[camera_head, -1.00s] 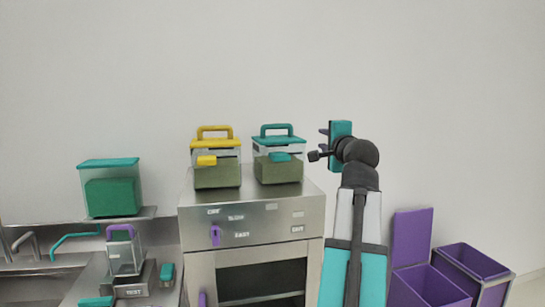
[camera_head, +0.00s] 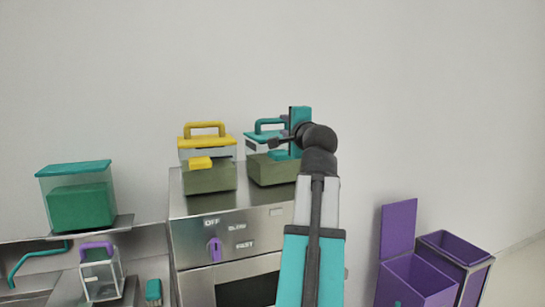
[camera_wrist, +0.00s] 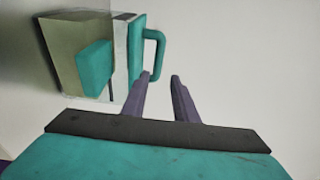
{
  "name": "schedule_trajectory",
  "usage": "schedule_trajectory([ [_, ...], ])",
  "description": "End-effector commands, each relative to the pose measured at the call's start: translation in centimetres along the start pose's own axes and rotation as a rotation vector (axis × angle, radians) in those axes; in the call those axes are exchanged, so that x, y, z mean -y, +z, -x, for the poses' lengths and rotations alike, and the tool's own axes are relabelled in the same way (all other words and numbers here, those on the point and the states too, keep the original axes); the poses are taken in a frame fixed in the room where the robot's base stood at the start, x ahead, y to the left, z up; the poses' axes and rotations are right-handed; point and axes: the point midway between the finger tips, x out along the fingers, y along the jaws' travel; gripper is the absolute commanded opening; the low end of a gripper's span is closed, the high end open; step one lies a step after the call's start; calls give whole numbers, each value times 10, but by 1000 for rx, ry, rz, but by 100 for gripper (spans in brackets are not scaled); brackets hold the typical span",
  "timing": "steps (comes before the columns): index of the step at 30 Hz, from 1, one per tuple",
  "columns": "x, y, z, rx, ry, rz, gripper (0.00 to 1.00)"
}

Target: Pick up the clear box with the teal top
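A clear box with a teal top and teal handle (camera_head: 258,134), a dark olive lower part and a teal front block stands on the steel appliance, partly hidden behind my gripper. My gripper (camera_head: 279,130) is at its right side. In the wrist view, the box (camera_wrist: 62,50) lies sideways in the picture at upper left. Its teal handle (camera_wrist: 158,48) is just beyond the fingertips, nearer the left finger. My gripper (camera_wrist: 160,76) is open with nothing between its fingers. Another clear box with a teal lid (camera_head: 75,168) and green contents stands on a shelf at left.
A similar box with a yellow top (camera_head: 205,142) stands close left of the teal-topped one on the steel appliance (camera_head: 215,203). A small clear container with a purple handle (camera_head: 98,268) is at lower left. Purple bins (camera_head: 415,282) stand at lower right.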

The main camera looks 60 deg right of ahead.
Motion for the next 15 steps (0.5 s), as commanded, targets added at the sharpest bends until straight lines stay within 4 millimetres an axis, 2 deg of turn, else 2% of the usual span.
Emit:
schedule_trajectory([
  [8,1,-1,-4,-1,0,0,26],
  [15,2,-1,-31,0,2,-1,26],
])
